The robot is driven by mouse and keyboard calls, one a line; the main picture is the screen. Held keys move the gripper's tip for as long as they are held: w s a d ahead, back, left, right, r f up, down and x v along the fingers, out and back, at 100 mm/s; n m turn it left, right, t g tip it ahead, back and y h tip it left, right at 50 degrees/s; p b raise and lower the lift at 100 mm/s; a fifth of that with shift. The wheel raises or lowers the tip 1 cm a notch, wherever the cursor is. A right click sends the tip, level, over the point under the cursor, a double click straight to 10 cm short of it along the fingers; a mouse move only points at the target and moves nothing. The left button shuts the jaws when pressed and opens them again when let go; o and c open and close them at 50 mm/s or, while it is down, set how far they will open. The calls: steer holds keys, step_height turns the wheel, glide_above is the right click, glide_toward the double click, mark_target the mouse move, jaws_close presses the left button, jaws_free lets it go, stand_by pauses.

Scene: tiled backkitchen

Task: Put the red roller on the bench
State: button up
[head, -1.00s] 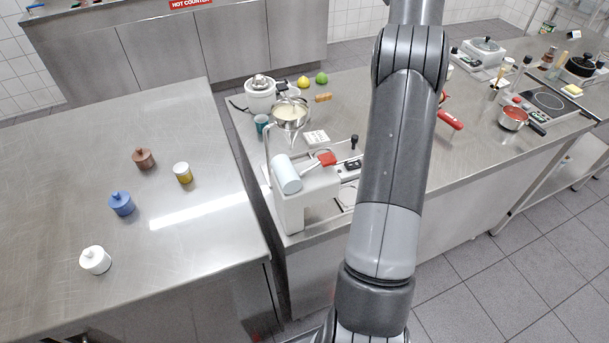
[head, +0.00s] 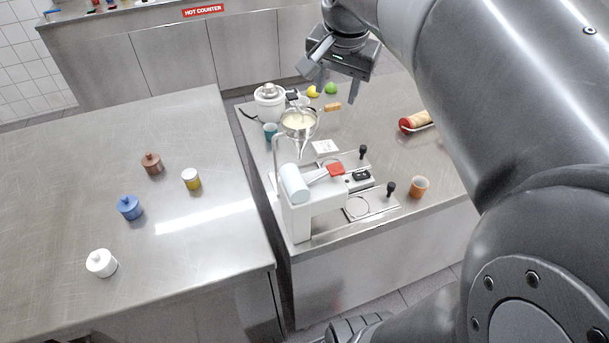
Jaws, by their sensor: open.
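A roller with a pale beige barrel and a red end (head: 416,121) lies on the right-hand steel counter (head: 385,110). My arm stands close to its right and hides part of that counter. My gripper (head: 337,90) is open and empty, with its fingers pointing down. It appears above the back of the same counter, to the left of the roller and apart from it. A second steel worktop (head: 110,235) is at the left. I cannot tell from the picture which surface is the bench.
A white machine (head: 310,205) with a red lever stands at the counter's left edge. An orange cup (head: 419,187), a white pot (head: 270,103) and yellow and green fruit are on this counter. Several small jars stand on the left worktop, which is otherwise mostly clear.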

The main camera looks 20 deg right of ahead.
steer(key=s+a+f+n, duration=0.3)
steer(key=s, duration=0.1)
steer(key=s+a+f+n+t, duration=0.1)
steer(key=s+a+f+n, duration=0.2)
steer(key=s+a, duration=0.1)
steer(key=s+a+f+n+t+y, duration=0.1)
steer(key=s+a+f+n, duration=0.2)
steer(key=s+f, duration=0.1)
steer(key=shift+s+a, duration=0.15)
steer(key=shift+s, duration=0.6)
